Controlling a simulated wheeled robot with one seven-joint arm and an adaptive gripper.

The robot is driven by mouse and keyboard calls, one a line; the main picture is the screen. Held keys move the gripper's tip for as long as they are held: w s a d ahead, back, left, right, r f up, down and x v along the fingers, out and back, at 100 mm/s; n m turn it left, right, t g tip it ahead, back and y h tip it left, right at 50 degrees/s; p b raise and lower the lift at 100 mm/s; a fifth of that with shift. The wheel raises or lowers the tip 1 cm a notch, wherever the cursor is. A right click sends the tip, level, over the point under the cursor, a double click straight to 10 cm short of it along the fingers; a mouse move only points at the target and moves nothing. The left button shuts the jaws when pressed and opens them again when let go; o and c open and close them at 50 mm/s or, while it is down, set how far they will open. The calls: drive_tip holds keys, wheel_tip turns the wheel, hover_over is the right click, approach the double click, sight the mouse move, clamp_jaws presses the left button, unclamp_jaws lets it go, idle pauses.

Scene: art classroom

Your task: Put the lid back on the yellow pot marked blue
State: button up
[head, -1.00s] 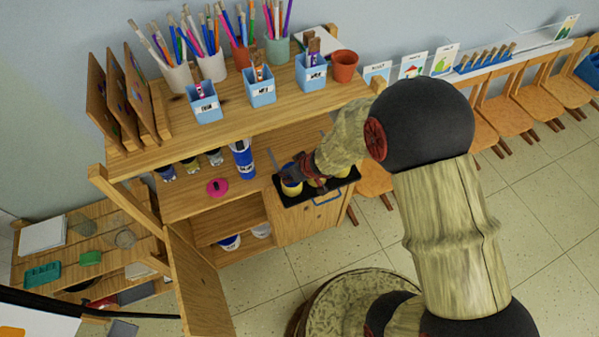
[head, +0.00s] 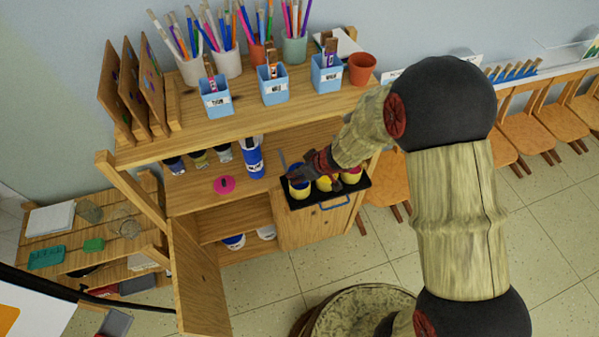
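Several small yellow pots stand in a black tray (head: 330,196) on the cabinet's middle level. The leftmost yellow pot (head: 299,191) shows blue on its side; I cannot read any marking. Another yellow pot (head: 324,185) is beside it, and one more shows at the right end of the tray. My gripper (head: 299,178) reaches in from the right and points down at the top of the leftmost pot. Its fingers are small and dark, so I cannot tell whether they are open, touch the pot or hold a lid. A pink round lid-like piece (head: 224,185) with a dark centre lies on the shelf to the left.
A blue-and-white bottle (head: 249,158) stands left of the tray. Several small jars are further left under the top shelf (head: 190,132), which overhangs the work area and bears brush pots and blue boxes. An open cabinet door (head: 197,285) stands at front left.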

drive_tip(key=shift+f+b, duration=1.7)
drive_tip(key=shift+f, duration=0.45)
drive_tip(key=shift+p, duration=0.65)
drive_tip(key=shift+f, duration=0.15)
idle(0.5)
drive_tip(key=shift+p, duration=0.45)
idle(0.6)
drive_tip(key=o, duration=0.9)
drive_tip(key=shift+o, duration=0.4)
drive_tip(key=o, duration=0.4)
drive_tip(key=shift+c, duration=0.2)
drive_tip(key=shift+o, duration=0.3)
